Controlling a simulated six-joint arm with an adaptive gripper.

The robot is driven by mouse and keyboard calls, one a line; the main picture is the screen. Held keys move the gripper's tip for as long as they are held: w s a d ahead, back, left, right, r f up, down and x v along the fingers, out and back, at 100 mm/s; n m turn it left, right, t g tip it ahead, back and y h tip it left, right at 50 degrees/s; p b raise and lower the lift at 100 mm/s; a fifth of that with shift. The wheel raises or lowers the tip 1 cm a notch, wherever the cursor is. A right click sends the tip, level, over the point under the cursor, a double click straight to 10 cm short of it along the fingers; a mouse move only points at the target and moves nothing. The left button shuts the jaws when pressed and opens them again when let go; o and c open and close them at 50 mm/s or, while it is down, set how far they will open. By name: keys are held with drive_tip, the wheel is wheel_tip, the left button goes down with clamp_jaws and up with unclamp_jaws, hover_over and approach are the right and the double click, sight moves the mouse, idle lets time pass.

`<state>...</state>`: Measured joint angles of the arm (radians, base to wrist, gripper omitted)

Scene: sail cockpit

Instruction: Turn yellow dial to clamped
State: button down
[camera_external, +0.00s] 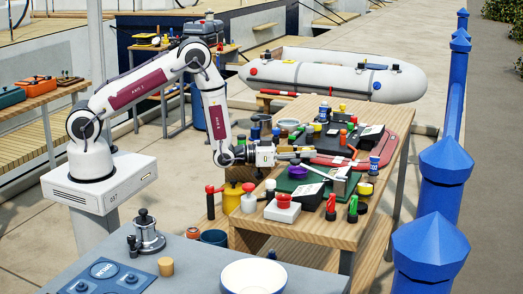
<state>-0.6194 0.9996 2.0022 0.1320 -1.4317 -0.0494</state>
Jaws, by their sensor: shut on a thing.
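My gripper (300,153) reaches in from the left, level and pointing right, over the back part of the crowded wooden workbench (290,232). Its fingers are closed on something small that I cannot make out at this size. I cannot tell for sure which thing is the yellow dial. Small yellow parts show at a round knob (365,188) near the bench's right edge and at a yellow cap (342,106) further back. A yellow pot-like thing (232,197) stands at the bench's left side. No clamped mark is readable.
Near the gripper are a purple bowl (297,173), a white box with a red knob (283,206), red and green handles (352,207) and a blue can (374,164). A grey table with a white bowl (253,276) stands in front. Blue posts (444,178) line the right.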

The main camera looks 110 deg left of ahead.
idle(0.9)
drive_tip(key=c, duration=1.8)
unclamp_jaws()
drive_tip(key=shift+s, duration=0.15)
drive_tip(key=shift+v, duration=5.85)
